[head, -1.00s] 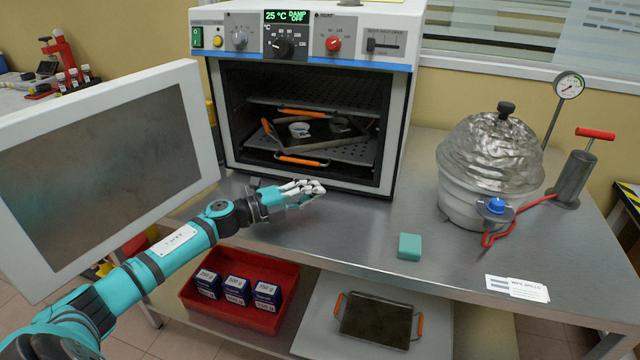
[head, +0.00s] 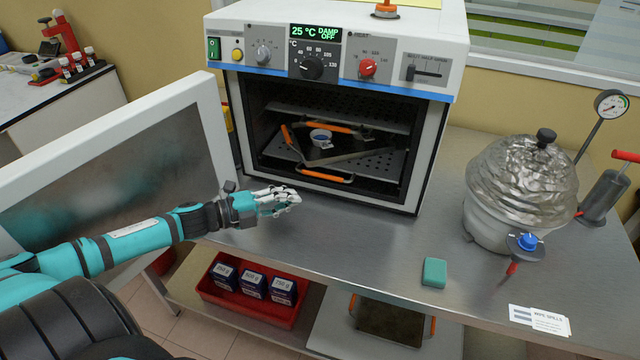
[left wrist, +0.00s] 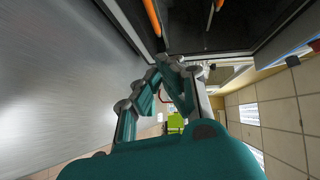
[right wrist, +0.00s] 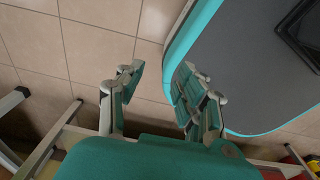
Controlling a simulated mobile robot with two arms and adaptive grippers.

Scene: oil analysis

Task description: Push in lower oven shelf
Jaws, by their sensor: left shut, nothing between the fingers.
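The oven (head: 340,60) stands open on the steel bench. Inside, the lower shelf (head: 378,166) is a perforated metal plate with an orange front handle (head: 327,175). A dark tray (head: 325,152) with a small dish (head: 320,137) sits tilted on it. My left gripper (head: 292,200) is shut and empty just above the bench, in front of the oven and left of the shelf handle, apart from it. My left gripper's fingertips meet in the left wrist view (left wrist: 160,68). My right gripper (right wrist: 165,82) is open and empty in the right wrist view.
The open oven door (head: 120,165) juts out at the left, beside my left arm. A teal block (head: 434,272) and a foil-covered vessel (head: 522,185) stand on the bench at right. A red bin (head: 250,300) with boxes is below.

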